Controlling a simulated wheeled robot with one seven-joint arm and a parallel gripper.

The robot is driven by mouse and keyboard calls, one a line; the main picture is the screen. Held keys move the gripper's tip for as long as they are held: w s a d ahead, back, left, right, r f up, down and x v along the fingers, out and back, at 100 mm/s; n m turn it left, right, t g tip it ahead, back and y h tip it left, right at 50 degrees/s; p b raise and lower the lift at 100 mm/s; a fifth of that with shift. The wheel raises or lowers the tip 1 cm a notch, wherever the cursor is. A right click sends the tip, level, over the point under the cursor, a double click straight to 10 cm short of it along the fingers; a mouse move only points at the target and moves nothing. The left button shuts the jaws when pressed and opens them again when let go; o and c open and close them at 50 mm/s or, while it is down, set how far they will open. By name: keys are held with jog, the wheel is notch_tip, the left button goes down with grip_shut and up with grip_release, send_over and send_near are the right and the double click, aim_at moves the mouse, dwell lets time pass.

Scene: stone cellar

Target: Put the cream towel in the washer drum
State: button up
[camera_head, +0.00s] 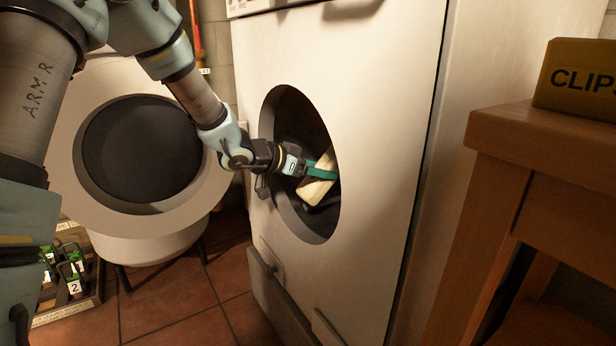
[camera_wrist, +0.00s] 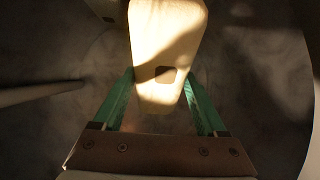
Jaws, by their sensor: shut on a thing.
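The washer (camera_head: 365,160) is a white front-loader with its round opening uncovered. The dark drum (camera_head: 290,115) shows inside the opening. My gripper (camera_head: 325,170), with green fingers, reaches into the opening from the left. It is shut on the cream towel (camera_head: 314,192), a pale folded block tilted within the opening. In the wrist view the towel (camera_wrist: 166,40) sits between the two green fingers (camera_wrist: 159,88), with the grey drum wall around it. A small dark square shows on the towel's near end. Whether the towel touches the drum wall cannot be told.
The open round door (camera_head: 145,150) hangs left of the washer, below my arm. A wooden table (camera_head: 535,150) with a yellow "CLIPS" box (camera_head: 580,80) stands at the right. A crate (camera_head: 72,290) with green items lies on the tiled floor at lower left.

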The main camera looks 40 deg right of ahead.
jog(key=d, duration=0.2)
jog(key=d+b, duration=0.1)
jog(key=d, duration=0.1)
jog(key=shift+s+f, duration=0.15)
jog(key=shift+f, duration=0.15)
jog(key=shift+d+f+b, duration=0.15)
jog(key=shift+f+b, duration=0.55)
jog(key=shift+f, duration=1)
jog(key=o, duration=1.5)
jog(key=p+v, duration=0.3)
jog(key=v, duration=0.7)
jog(key=shift+a+r, duration=0.15)
jog(key=shift+a, duration=0.25)
